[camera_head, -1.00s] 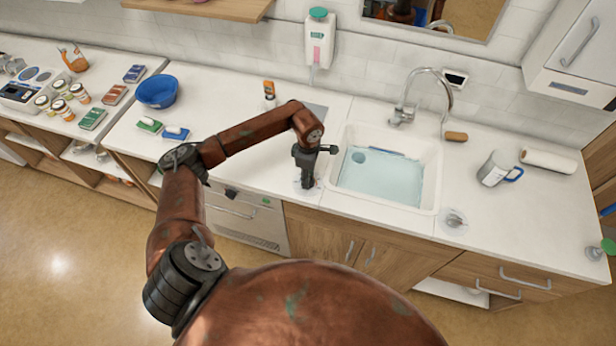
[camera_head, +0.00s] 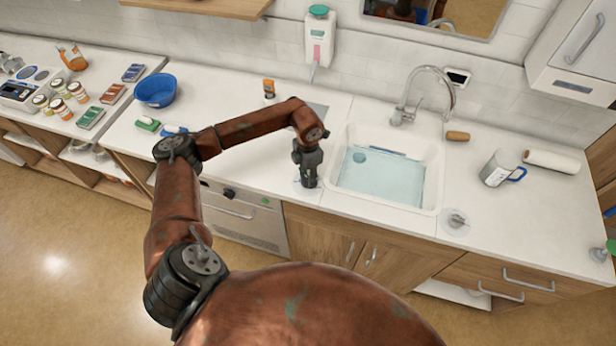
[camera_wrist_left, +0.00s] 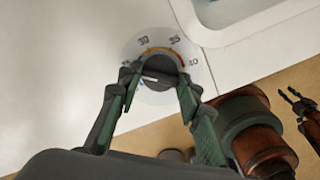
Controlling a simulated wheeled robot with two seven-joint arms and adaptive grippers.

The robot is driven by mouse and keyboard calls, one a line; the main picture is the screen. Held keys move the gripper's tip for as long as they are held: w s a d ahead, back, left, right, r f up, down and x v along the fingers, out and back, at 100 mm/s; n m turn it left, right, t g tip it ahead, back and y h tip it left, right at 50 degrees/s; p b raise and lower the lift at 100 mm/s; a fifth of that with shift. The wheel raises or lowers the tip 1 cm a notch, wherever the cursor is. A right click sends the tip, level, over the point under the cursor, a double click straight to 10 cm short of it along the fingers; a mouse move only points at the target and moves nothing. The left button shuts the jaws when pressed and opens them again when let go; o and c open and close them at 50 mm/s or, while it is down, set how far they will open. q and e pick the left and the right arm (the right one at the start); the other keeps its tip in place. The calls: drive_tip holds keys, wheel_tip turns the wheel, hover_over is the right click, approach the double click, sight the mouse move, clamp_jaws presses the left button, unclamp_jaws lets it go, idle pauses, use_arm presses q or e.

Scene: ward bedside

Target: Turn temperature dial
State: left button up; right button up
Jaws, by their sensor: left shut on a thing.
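The temperature dial (camera_wrist_left: 158,72) is a black knob on a pale round plate with an orange-red arc and the numbers 30, 35 and 40. A white line on the knob lies toward its left side. In the left wrist view my left gripper (camera_wrist_left: 157,85) is shut on the knob, one finger at each side. In the head view my left gripper (camera_head: 309,182) points down at the counter left of the sink and covers most of the dial. A small gripper (camera_wrist_left: 294,96), seemingly my right one, shows at the right edge of the wrist view; its jaw opening is unclear.
The sink (camera_head: 385,170) with water is just right of my left gripper. Another round fitting (camera_head: 456,220) sits right of the sink's front corner. A jug (camera_head: 494,170) stands farther right. A blue bowl (camera_head: 155,90) is at left. The counter (camera_head: 250,160) around the dial is mostly clear.

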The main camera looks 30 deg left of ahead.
use_arm(q)
drive_tip(key=n, duration=0.5)
drive_tip(key=shift+n, duration=0.3)
drive_tip(key=shift+n+p, duration=0.3)
drive_tip(key=shift+n, duration=2)
drive_tip(key=o, duration=1.2)
drive_tip(key=shift+c, duration=0.2)
drive_tip(key=shift+r, duration=0.2)
wheel_tip(320, 180, up, 12)
drive_tip(key=shift+f, duration=0.15)
drive_tip(key=shift+d+f, duration=0.1)
drive_tip(key=shift+d, duration=0.05)
